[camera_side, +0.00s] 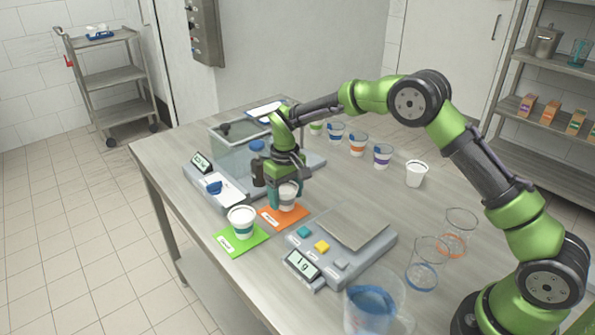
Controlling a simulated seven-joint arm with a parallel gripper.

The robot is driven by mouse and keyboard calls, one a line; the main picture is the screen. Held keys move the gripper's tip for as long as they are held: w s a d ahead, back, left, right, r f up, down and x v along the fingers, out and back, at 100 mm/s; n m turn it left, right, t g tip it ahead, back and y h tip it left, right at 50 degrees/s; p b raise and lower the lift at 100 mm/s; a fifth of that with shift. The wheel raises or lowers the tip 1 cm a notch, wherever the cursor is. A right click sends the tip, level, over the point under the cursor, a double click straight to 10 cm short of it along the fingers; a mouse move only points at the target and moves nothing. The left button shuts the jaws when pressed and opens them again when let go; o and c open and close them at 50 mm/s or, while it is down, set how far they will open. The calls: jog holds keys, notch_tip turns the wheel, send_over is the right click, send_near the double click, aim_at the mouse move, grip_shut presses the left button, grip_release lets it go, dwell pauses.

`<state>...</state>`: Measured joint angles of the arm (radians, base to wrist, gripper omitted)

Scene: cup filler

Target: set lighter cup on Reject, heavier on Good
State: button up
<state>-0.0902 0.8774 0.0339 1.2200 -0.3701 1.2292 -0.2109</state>
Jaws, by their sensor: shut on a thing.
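A white cup with a teal band (241,221) stands upright on the green card (222,240). My gripper (286,192) is shut on a second white cup (288,197), upright at the orange card (270,217). The fingers cover part of this cup. I cannot tell whether its base touches the card. Both cards carry a small white label, too small to read. The bench scale (375,262) has an empty plate, and its display (302,263) seems to read 1 g.
A clear-walled balance (228,150) stands behind my gripper, with a second display (202,161). Several cups line the back right, including a plain white one (416,174). Clear beakers (424,275) and a jug of blue liquid (370,308) stand at the front right.

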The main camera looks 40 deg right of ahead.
jog(key=shift+f, duration=0.5)
jog(key=o, duration=1.2)
jog(key=shift+f, duration=0.15)
jog(key=shift+c, duration=0.2)
